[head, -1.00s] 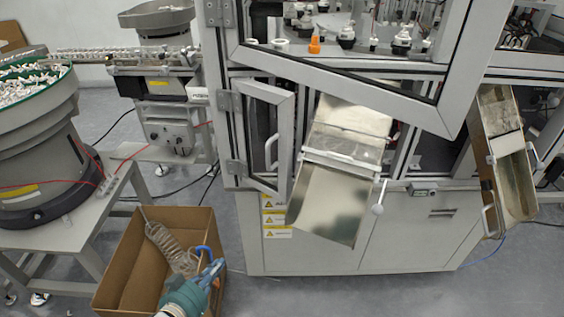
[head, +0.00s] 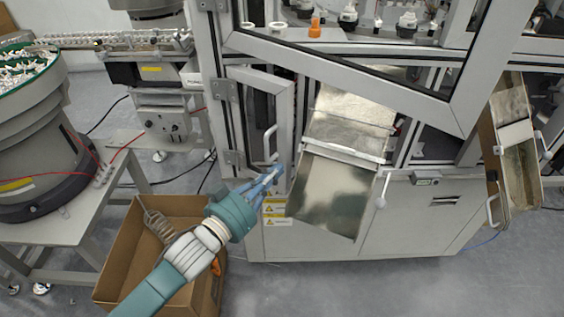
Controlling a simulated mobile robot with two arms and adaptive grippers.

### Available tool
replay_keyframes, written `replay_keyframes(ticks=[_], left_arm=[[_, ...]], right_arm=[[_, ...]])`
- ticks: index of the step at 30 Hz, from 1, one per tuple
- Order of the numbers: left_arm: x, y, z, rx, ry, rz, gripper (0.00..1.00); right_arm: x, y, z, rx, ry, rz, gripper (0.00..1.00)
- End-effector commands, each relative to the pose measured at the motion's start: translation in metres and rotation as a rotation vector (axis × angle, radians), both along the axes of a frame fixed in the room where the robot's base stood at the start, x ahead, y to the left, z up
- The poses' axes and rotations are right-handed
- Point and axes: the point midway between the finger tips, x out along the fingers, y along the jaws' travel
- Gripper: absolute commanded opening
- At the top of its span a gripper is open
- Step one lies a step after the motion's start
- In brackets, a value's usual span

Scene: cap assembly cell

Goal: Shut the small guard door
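The small guard door (head: 284,125) is a grey framed panel with a clear pane, hinged at its left side on the machine frame. It stands open, its free right edge swung out toward me. Its pale bar handle (head: 270,143) is on the pane side. My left gripper (head: 276,173), with blue fingers, is at the door's lower right corner, below the handle. Its fingers lie close together with nothing visible between them. Whether the tips touch the door I cannot tell. My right gripper is not in view.
A large framed door (head: 350,72) hangs open above. A metal chute (head: 335,190) slopes out right of the small door. A cardboard box (head: 112,268) with a coiled hose (head: 158,226) stands below my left arm. A bowl feeder (head: 40,150) is at left.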

Motion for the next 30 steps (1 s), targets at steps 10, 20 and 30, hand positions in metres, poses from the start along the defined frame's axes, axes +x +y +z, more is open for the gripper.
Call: replay_keyframes(ticks=[10, 20, 30], left_arm=[[0.028, -0.02, 0.0, 0.001, 0.0, 0.001, 0.0], [0.029, -0.02, -0.001, 0.001, 0.0, 0.001, 0.0], [0.038, -0.031, -0.001, -0.008, 0.003, 0.073, 0.0]], right_arm=[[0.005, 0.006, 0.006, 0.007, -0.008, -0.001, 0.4], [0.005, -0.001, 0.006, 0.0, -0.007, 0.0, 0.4], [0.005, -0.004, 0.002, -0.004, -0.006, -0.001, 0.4]])
